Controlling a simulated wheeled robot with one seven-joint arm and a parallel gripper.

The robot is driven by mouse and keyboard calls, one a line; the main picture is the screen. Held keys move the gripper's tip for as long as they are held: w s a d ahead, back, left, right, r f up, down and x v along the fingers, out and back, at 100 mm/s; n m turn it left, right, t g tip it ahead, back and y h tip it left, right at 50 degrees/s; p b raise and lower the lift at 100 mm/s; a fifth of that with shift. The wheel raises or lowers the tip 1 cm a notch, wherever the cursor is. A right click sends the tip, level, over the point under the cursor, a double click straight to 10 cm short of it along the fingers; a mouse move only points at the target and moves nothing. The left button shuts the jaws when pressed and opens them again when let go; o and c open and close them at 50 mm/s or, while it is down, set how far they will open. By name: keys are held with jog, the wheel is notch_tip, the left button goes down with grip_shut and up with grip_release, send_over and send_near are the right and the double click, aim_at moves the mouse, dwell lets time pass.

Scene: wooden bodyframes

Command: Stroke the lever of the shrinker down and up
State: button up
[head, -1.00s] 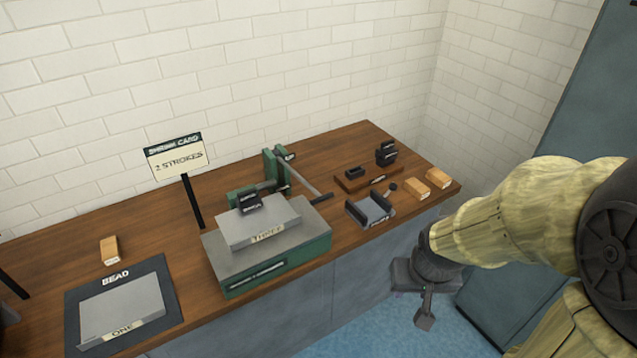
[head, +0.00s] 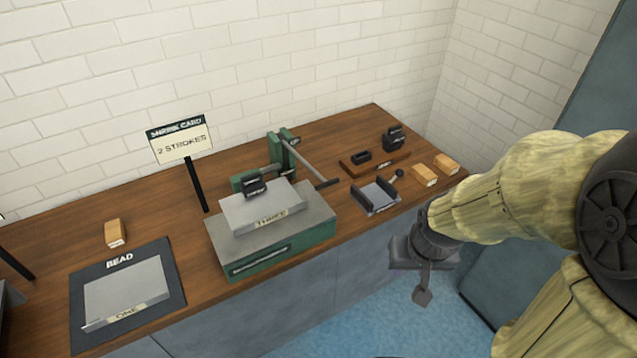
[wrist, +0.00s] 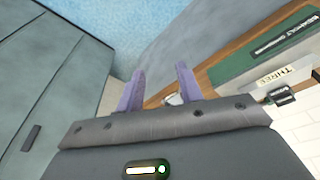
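The green shrinker (head: 283,160) stands on the bench, its long grey lever (head: 305,163) slanting down to the right to a dark handle (head: 327,184). A grey sheet marked THREE (head: 255,209) lies on the green base (head: 270,258) in front, with its edge under the black jaws (head: 256,188). A card reading 2 STROKES (head: 181,146) stands to the left. My gripper (head: 423,275) is off the bench's front edge, right of and apart from the lever. In the wrist view my gripper's two fingers (wrist: 159,88) are spread with nothing between them.
A small grey tray (head: 377,197) and a wooden rack with black pieces (head: 375,162) sit right of the lever. Wooden blocks (head: 425,175) lie at the bench's right end. A sheet marked ONE (head: 125,292) lies on the BEAD mat (head: 175,268) at left. Floor in front is clear.

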jog(key=o, duration=0.7)
jog(key=shift+w+d, duration=0.1)
jog(key=shift+w, duration=0.2)
jog(key=o, duration=0.4)
jog(key=w+f+t, duration=0.1)
jog(key=w, duration=0.1)
jog(key=w+n+t, duration=0.1)
jog(key=w, duration=0.1)
jog(key=w+d+f+p, duration=0.1)
jog(key=w, duration=0.2)
jog(key=shift+f+n+t, duration=0.35)
jog(key=shift+n+t, duration=0.05)
jog(key=w+a+f+n+t+y+p, duration=0.2)
jog(key=w+a+f+n+t+y, duration=0.3)
jog(key=w, duration=0.4)
jog(key=s+a+t+y, duration=0.1)
jog(key=s+a+r+t+y, duration=0.1)
jog(key=a+t+y, duration=0.1)
jog(key=s+a+r+t+y+p, duration=0.1)
jog(key=y, duration=0.1)
jog(key=shift+a+r+t, duration=0.25)
jog(key=shift+t, duration=0.05)
jog(key=shift+w+f, duration=0.1)
jog(key=shift+w, duration=0.1)
jog(key=b+x, duration=0.2)
jog(key=b, duration=0.6)
jog(key=shift+w+a+f, duration=0.15)
jog(key=shift+a, duration=0.05)
